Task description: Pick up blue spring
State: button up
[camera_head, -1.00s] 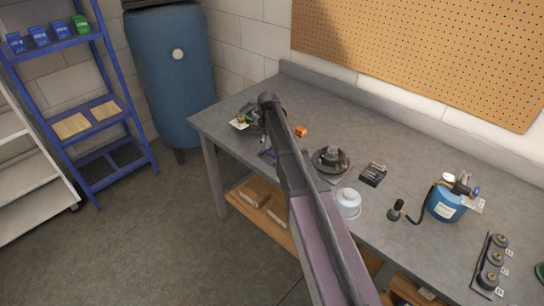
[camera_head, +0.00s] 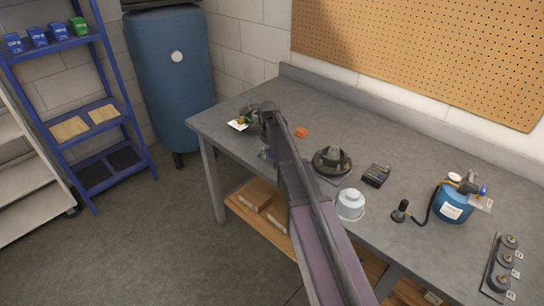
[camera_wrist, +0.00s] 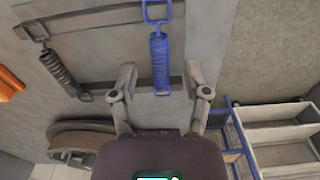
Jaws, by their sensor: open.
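The blue spring (camera_wrist: 160,62) shows in the wrist view, with a wire loop at each end. It lies lengthwise on a grey surface. My gripper (camera_wrist: 162,74) is open, with one finger on each side of the spring's lower part in the picture. The fingers appear apart from it, and I cannot tell the height gap. A dark grey spring (camera_wrist: 60,72) lies to the left. In the head view my arm hides most of this spot; a small blue bit (camera_head: 265,153) shows beside it, perhaps the spring.
The grey workbench (camera_head: 335,107) also holds an orange block (camera_head: 301,132), a dark round part (camera_head: 331,162), a white canister (camera_head: 350,204), a small dark box (camera_head: 376,175) and a blue tank (camera_head: 453,206). A blue shelf rack (camera_head: 88,130) and blue cylinder (camera_head: 172,75) stand left.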

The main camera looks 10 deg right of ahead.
grip_shut()
jog(key=shift+r, duration=0.1)
dwell(0.5)
notch_tip(320, 180, up, 3)
jog(key=p, duration=0.3)
jog(key=shift+r, duration=0.15)
jog(key=shift+s+r+p, duration=0.15)
jog(key=shift+r+p, duration=0.1)
jog(key=shift+p, duration=0.3)
jog(key=s+a+r, duration=0.1)
jog(key=s, duration=1.4)
jog(key=shift+s+p, duration=0.35)
jog(key=shift+p, duration=0.1)
jog(key=shift+a+r, duration=0.1)
jog(key=shift+r+p, duration=1.5)
jog(key=shift+p, duration=0.1)
